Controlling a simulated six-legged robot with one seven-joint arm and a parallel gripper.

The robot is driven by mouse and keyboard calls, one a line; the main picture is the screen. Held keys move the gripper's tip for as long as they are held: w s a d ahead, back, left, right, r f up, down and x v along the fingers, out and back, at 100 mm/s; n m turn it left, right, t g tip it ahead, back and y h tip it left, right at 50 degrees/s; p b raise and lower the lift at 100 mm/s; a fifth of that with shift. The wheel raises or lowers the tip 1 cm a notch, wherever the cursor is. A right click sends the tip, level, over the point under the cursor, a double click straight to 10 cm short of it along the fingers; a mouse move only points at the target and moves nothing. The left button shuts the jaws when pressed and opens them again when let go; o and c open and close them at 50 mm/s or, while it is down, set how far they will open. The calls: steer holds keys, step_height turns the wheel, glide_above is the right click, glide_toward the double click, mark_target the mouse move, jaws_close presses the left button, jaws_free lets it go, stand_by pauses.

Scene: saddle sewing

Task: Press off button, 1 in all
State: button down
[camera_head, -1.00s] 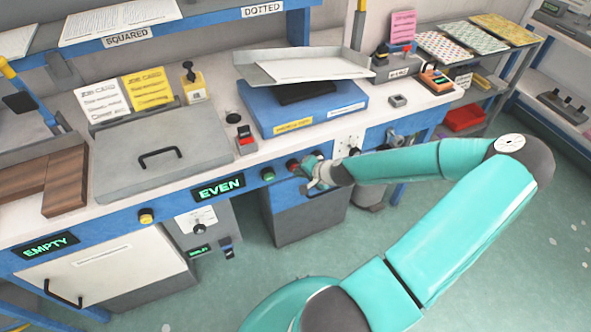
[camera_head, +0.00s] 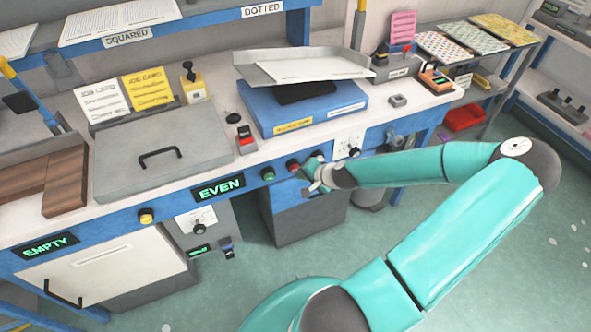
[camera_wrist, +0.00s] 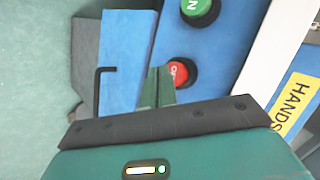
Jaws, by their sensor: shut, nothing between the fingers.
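The red off button (camera_head: 293,165) is on the blue front rail of the bench, to the right of the green button (camera_head: 268,174). In the wrist view the red button (camera_wrist: 181,73), with white lettering, is partly hidden by my gripper (camera_wrist: 160,70). The green button (camera_wrist: 197,9) is above it there, cut by the frame's top. My gripper (camera_head: 312,172) is shut and empty, just right of the red button in the head view. Whether the fingertips touch the button I cannot tell.
A lit EVEN display (camera_head: 218,188) and a yellow button (camera_head: 146,216) lie further left on the rail. A dial panel (camera_head: 348,143) is right of the buttons. A black handle (camera_wrist: 98,90) stands out near my gripper in the wrist view. Open floor lies right.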

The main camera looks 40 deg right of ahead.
steer(key=shift+s, duration=0.15)
steer(key=shift+s+a, duration=0.1)
steer(key=s, duration=0.2)
steer(key=s+a, duration=0.1)
steer(key=s, duration=0.1)
steer(key=shift+s+a, duration=0.15)
steer(key=shift+s, duration=0.2)
steer(key=shift+a, duration=0.1)
stand_by(0.8)
